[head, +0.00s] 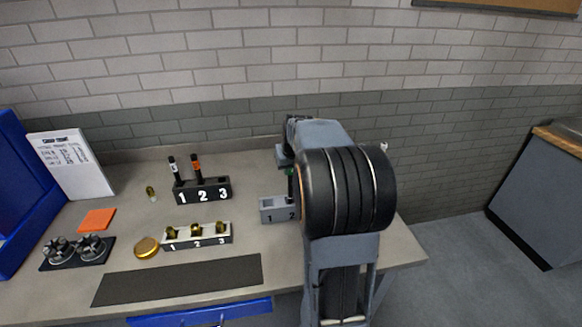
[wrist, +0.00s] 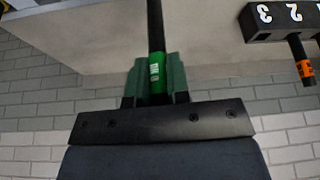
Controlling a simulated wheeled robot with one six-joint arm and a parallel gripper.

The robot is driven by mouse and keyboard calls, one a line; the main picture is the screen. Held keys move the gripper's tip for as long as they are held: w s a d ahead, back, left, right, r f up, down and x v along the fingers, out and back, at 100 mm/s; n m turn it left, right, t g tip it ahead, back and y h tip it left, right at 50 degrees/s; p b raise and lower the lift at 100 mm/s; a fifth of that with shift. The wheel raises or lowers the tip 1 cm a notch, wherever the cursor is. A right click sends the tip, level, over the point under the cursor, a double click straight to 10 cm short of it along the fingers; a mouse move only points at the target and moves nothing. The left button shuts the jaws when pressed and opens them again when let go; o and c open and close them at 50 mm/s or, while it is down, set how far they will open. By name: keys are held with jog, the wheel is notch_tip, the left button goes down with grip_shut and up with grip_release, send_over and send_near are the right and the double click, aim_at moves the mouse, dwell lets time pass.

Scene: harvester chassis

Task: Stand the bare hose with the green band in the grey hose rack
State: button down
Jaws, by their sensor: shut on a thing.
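The bare black hose with the green band (wrist: 156,72) is between my gripper's two dark green fingers (wrist: 158,84) in the wrist view. My gripper is shut on it at the band. The hose runs straight out toward the top of that view. In the head view a bit of the green band (head: 291,171) shows left of my arm, with the hose roughly upright above the grey hose rack (head: 271,210). Numbers 1 and 2 show on that rack; my arm hides its right part. I cannot tell whether the hose's lower end is in a hole.
A black rack (head: 203,191) numbered 1 to 3 holds a white-banded hose (head: 173,166) and an orange-banded hose (head: 196,167). In front are a fitting block (head: 198,239), a gold lid (head: 146,247) and a dark mat (head: 178,279). A brick wall stands behind.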

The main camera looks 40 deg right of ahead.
jog(key=shift+f+b, duration=1.55)
jog(key=shift+f, duration=0.55)
jog(key=c, duration=1)
grip_release()
jog(key=shift+r, duration=0.1)
jog(key=v, duration=1.3)
jog(key=shift+s+r+b, duration=0.2)
jog(key=shift+r+b, duration=0.1)
jog(key=shift+b, duration=0.05)
jog(key=shift+a, duration=0.1)
